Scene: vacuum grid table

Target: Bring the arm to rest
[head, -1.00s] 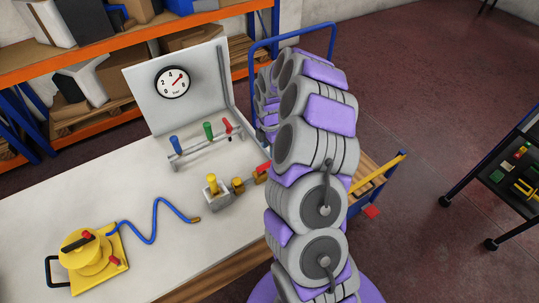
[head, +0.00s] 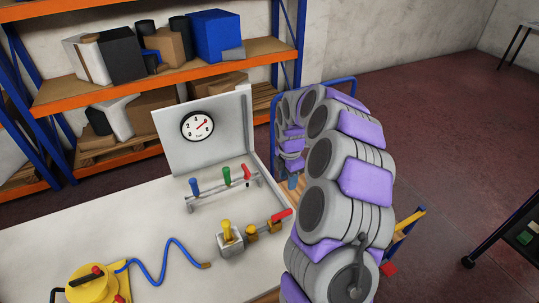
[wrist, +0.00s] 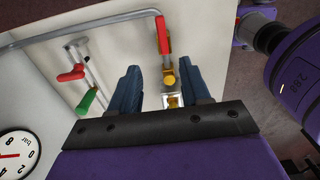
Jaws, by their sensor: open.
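My arm, grey and purple, stands folded at the right end of the white table (head: 60,240) in the head view. I cannot tell the exact gap between the fingers and the valve. In the head view the block (head: 230,240) carries a yellow knob (head: 226,230), with the red handle (head: 282,215) to its right.
A rail with blue, green and red handles (head: 226,178) stands before a panel with a gauge (head: 197,126). A yellow round device (head: 92,285) with a blue hose (head: 165,265) lies at left. Shelves (head: 160,75) stand behind.

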